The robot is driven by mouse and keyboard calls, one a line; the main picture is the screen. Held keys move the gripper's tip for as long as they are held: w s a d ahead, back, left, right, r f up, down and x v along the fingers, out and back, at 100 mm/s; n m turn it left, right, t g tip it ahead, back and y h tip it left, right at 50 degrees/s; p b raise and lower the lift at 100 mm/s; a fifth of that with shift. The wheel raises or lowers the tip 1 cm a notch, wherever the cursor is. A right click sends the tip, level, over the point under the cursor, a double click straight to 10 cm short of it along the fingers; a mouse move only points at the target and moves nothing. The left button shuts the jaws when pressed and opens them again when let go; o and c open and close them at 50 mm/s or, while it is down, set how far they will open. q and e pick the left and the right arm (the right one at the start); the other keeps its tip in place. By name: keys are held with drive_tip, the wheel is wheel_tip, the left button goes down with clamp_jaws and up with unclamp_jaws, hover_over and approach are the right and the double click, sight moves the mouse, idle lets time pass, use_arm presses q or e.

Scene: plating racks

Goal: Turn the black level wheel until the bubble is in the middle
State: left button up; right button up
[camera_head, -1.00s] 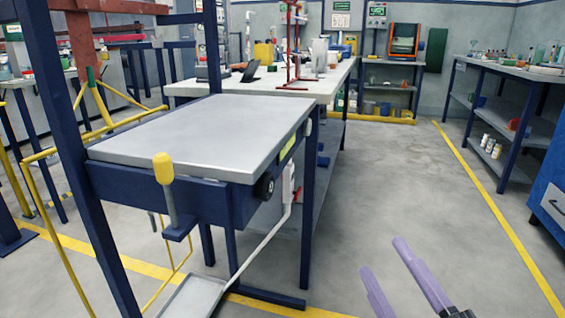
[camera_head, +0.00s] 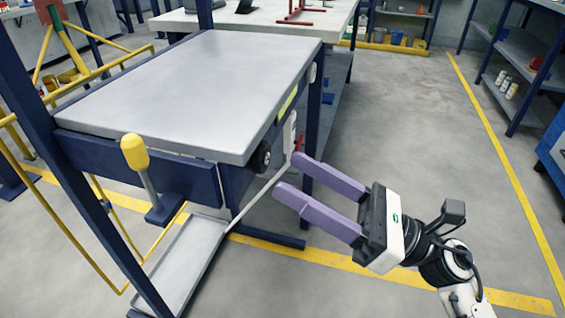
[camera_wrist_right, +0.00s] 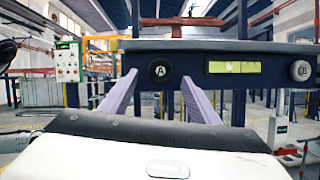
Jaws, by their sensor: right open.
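The black wheel marked A (camera_head: 261,158) sits on the blue side rail of the grey-topped table (camera_head: 200,85). In the right wrist view the black wheel (camera_wrist_right: 159,71) shows face on, above and between my finger ends. The yellow-green level window (camera_head: 288,104) is along the same rail; in the wrist view the window (camera_wrist_right: 233,67) is right of the wheel. Its bubble is too small to make out. My right gripper (camera_head: 287,174) is open and empty, its purple fingers pointing at the rail, apart from the wheel. My left gripper is not in view.
A greyer wheel marked B (camera_wrist_right: 301,70) is at the rail's far end. Blue legs and a white pipe are near my fingers. The floor to the right is clear.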

sight(267, 160)
drive_tip(key=x, duration=0.2)
drive_tip(key=shift+w+a+r, duration=0.15)
drive_tip(key=shift+a, duration=0.1)
drive_tip(key=shift+w+a+r, duration=0.15)
drive_tip(key=shift+w+a, duration=0.05)
drive_tip(key=shift+a, duration=0.3)
